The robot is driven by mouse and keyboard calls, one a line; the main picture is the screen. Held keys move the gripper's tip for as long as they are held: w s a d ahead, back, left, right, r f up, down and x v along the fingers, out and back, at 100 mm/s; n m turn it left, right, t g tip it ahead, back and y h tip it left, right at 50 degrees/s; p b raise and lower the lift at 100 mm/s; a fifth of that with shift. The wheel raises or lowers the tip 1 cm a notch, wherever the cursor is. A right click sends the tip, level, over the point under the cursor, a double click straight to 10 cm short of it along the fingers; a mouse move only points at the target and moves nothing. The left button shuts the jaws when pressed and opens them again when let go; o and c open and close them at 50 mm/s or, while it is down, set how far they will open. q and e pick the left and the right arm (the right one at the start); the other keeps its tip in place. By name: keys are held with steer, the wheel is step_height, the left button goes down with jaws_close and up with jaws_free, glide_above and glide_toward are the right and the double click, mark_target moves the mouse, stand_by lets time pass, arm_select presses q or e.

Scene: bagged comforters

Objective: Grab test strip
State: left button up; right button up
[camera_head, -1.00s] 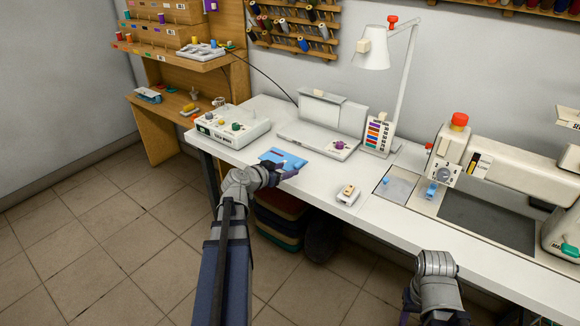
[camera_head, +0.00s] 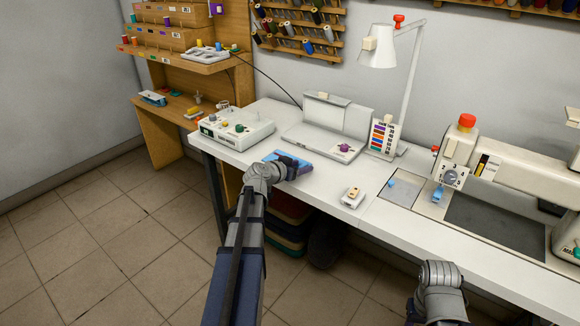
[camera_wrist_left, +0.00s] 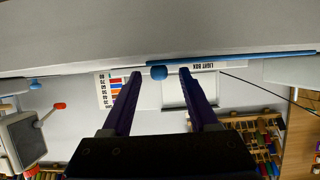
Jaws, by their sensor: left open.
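In the head view a flat blue piece (camera_head: 299,168) lies near the table's front edge, partly hidden by my left gripper (camera_head: 291,163). I cannot tell for certain whether it is the test strip. In the left wrist view, which is upside down, its thin blue edge (camera_wrist_left: 240,58) shows edge-on, with a small blue knob (camera_wrist_left: 158,72) between the finger ends. The fingers of my left gripper (camera_wrist_left: 159,74) are apart, with no clear grip on anything. My right arm (camera_head: 440,275) is at the bottom, off the table; its fingers are not clear.
The white table (camera_head: 322,187) holds a control box (camera_head: 237,130) at left, a light box (camera_head: 325,143), a colour card (camera_head: 382,137) and a lamp (camera_head: 377,48) behind. A small white device (camera_head: 352,197) and a sewing machine (camera_head: 520,180) stand to the right.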

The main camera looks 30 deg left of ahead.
arm_select(q)
steer(key=shift+w, duration=0.2)
steer(key=shift+f, duration=0.1)
jaws_close()
stand_by(0.4)
